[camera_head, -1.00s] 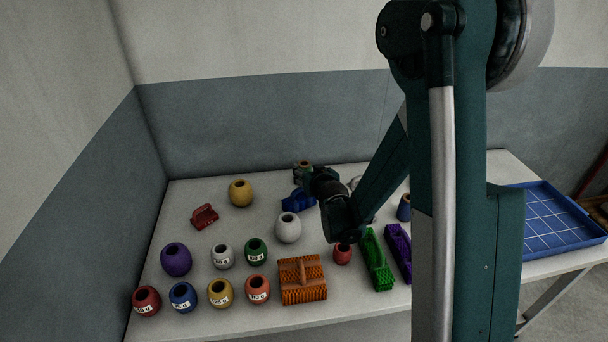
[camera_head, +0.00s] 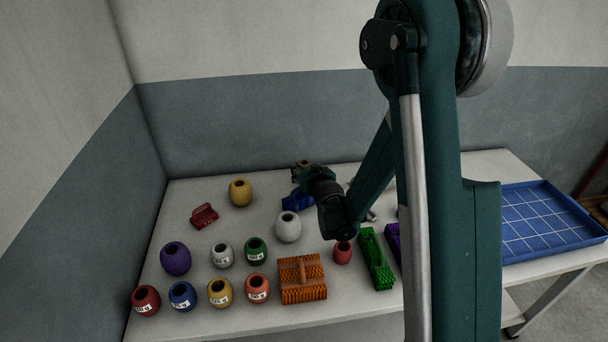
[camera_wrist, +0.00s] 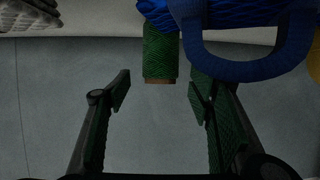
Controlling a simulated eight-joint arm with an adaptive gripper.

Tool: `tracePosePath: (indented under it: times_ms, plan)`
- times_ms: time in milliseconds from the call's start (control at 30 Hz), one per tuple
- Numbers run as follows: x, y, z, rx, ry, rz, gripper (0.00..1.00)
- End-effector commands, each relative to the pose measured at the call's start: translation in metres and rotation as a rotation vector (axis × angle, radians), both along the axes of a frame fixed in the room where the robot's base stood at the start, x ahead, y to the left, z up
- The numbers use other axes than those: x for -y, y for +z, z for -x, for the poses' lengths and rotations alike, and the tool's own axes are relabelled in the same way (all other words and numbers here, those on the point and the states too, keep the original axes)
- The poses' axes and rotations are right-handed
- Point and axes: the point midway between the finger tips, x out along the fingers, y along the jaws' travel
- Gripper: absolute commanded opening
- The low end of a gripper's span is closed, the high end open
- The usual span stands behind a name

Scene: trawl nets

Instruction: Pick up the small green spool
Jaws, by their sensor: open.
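The small green spool (camera_wrist: 160,52) is a textured green cylinder with a brown core end. In the wrist view it lies ahead of my gripper (camera_wrist: 160,92), lined up with the gap between the two open fingers. The fingertips look just short of it, and nothing is between them. In the head view the spool's brown top (camera_head: 304,163) shows at the back of the table, next to a blue net bundle (camera_head: 296,198). My gripper (camera_head: 309,176) is there and hides most of the spool.
The blue bundle's looped handle (camera_wrist: 240,70) is close beside the right finger in the wrist view. A white jar (camera_head: 288,228) stands in front of the bundle. Several labelled coloured jars, an orange brush (camera_head: 302,280) and a green brush (camera_head: 377,260) fill the front. A blue tray (camera_head: 535,220) is at right.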

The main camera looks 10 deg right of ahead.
Motion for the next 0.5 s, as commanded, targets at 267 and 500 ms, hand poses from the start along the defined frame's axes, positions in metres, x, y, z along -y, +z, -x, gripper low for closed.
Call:
tracePosePath:
  times_ms: [267,500]
  plan:
    - [-0.0002,-0.0004,-0.0012,0.000,0.000,0.000,0.53]
    - [-0.0010,-0.0041,-0.0083,0.000,0.000,0.000,0.53]
